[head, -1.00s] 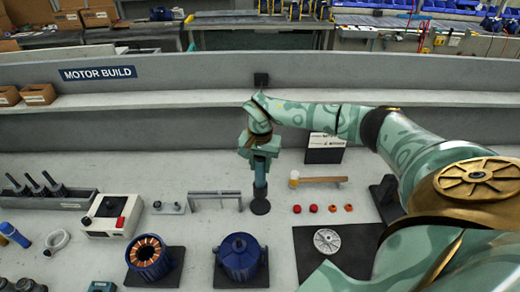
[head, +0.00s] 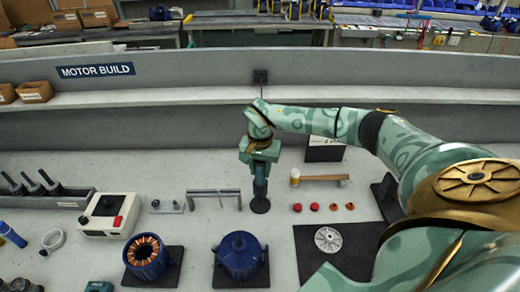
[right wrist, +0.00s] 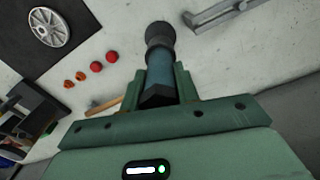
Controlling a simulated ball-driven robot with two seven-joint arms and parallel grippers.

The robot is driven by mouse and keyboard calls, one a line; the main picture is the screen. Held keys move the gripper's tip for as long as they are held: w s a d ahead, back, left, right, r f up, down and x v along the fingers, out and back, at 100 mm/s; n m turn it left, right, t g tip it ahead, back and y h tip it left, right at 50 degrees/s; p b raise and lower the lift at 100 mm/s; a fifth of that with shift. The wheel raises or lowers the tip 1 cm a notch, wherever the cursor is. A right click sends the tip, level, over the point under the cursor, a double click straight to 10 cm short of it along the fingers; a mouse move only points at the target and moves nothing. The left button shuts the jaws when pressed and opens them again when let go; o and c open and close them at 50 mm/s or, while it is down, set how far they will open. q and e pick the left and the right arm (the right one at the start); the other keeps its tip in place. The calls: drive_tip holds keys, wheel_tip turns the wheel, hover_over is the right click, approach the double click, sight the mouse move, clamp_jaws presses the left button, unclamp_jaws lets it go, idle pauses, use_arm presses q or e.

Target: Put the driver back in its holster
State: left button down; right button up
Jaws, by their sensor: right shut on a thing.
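My right gripper (head: 261,176) points down over the bench and is shut on the driver, a slim blue-grey cylinder (right wrist: 160,72) held upright. In the head view the gripper hides most of the driver. The driver's lower end meets a dark round cup-like piece (head: 260,205), which looks like the holster on the bench. The dark piece also shows at the driver's far end in the right wrist view (right wrist: 159,36). I cannot tell how deep the driver sits in it. My left gripper is not in view.
A grey bracket (head: 214,193) stands close left of the gripper; a mallet (head: 320,179) and red caps (head: 298,208) lie to the right. A blue motor housing (head: 240,255) stands in front. A shelf wall (head: 200,123) runs behind.

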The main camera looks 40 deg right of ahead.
drive_tip(key=shift+f+b, duration=0.4)
drive_tip(key=shift+f, duration=0.45)
drive_tip(key=o, duration=1.4)
wheel_tip(320, 180, up, 6)
drive_tip(key=p, duration=0.5)
drive_tip(key=shift+r, duration=0.1)
